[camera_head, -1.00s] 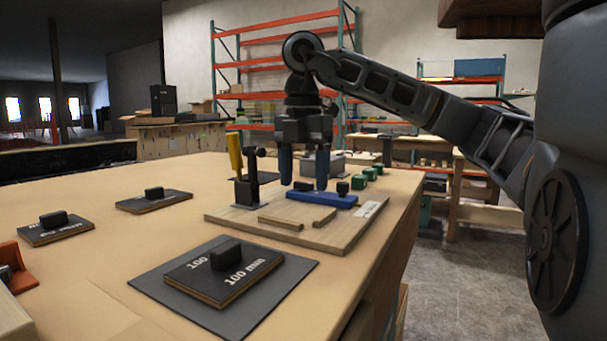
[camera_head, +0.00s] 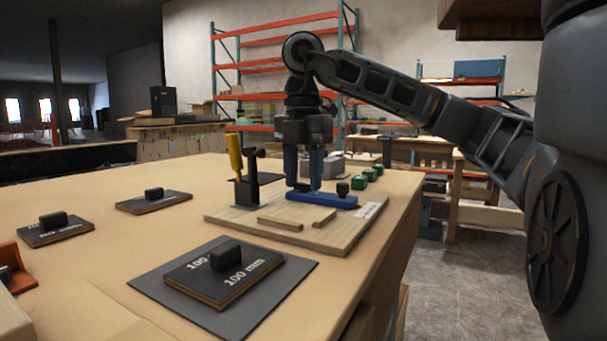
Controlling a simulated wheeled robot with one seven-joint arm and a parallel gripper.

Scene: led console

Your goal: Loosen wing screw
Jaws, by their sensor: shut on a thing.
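My gripper (camera_head: 303,184) points straight down over the wooden board at the middle of the table. Its fingers are shut on the wing screw (camera_head: 303,188), a small dark piece at the left part of the blue bar (camera_head: 325,200). The fingers hide most of the screw, so its turn angle cannot be told. The blue bar lies on the wooden board (camera_head: 340,232).
A black post with a yellow-handled clamp (camera_head: 236,158) stands left of the gripper. Green blocks (camera_head: 362,178) lie behind the bar, wooden strips (camera_head: 280,223) in front. Black plates with knobs (camera_head: 225,274) lie on the front and left. The table (camera_head: 110,250) is otherwise mostly clear.

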